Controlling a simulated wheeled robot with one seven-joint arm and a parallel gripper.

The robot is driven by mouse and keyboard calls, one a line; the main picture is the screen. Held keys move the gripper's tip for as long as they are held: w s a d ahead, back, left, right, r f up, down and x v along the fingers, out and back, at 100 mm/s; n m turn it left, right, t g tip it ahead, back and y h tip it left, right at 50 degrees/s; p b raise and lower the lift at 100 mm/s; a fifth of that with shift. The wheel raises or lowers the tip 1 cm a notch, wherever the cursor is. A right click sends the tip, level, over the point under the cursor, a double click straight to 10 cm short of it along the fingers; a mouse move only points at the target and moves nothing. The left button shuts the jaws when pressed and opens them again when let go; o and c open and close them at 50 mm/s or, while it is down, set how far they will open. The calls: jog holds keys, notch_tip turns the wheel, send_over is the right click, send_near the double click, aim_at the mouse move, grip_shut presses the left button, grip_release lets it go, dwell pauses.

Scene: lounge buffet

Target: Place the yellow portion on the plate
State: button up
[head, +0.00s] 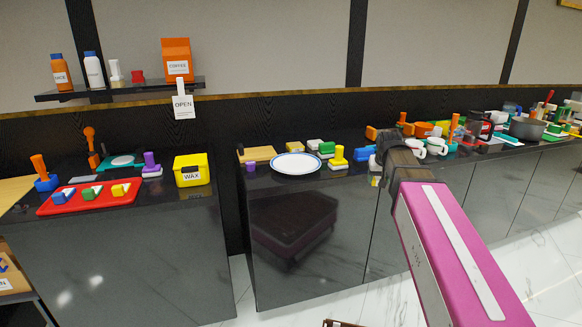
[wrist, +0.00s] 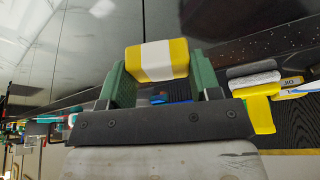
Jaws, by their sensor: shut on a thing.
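My gripper (wrist: 160,75) is shut on the yellow portion (wrist: 157,58), a yellow block with a white band, held between the two green fingers in the wrist view. In the head view my gripper (head: 378,168) is just in front of the counter edge, right of the plate, with its fingers mostly hidden by my arm. The plate (head: 296,163), white with a blue rim, lies empty on the dark counter near its front edge. The held portion is apart from the plate. The plate is not clearly seen in the wrist view.
A yellow-handled tool (head: 338,157) stands just right of the plate; a purple item (head: 250,167) and a wooden board (head: 257,154) are left. A red tray (head: 88,206) with several portions lies on the left counter, beside a yellow WAX box (head: 192,170). Orange and white items crowd the right.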

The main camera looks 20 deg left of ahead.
jog(key=s+a+r+n+y, duration=0.15)
jog(key=a+r, duration=0.25)
jog(key=a, duration=0.6)
jog(key=s+a+r+n, duration=0.25)
jog(key=a+r, duration=0.25)
jog(key=a, duration=0.6)
jog(key=s+a+r+n, duration=0.1)
jog(key=s+a+r, duration=0.25)
jog(key=a, duration=0.65)
send_over(295, 164)
jog(key=s, duration=0.2)
jog(key=f, duration=0.6)
jog(key=shift+w+d+f, duration=0.15)
jog(key=shift+w+d, duration=0.1)
jog(key=shift+d, duration=0.05)
jog(key=shift+f, duration=2.05)
jog(key=o, duration=0.9)
jog(key=shift+f, duration=0.1)
jog(key=v, duration=1.2)
jog(key=shift+w+d, duration=0.2)
jog(key=shift+w, duration=0.1)
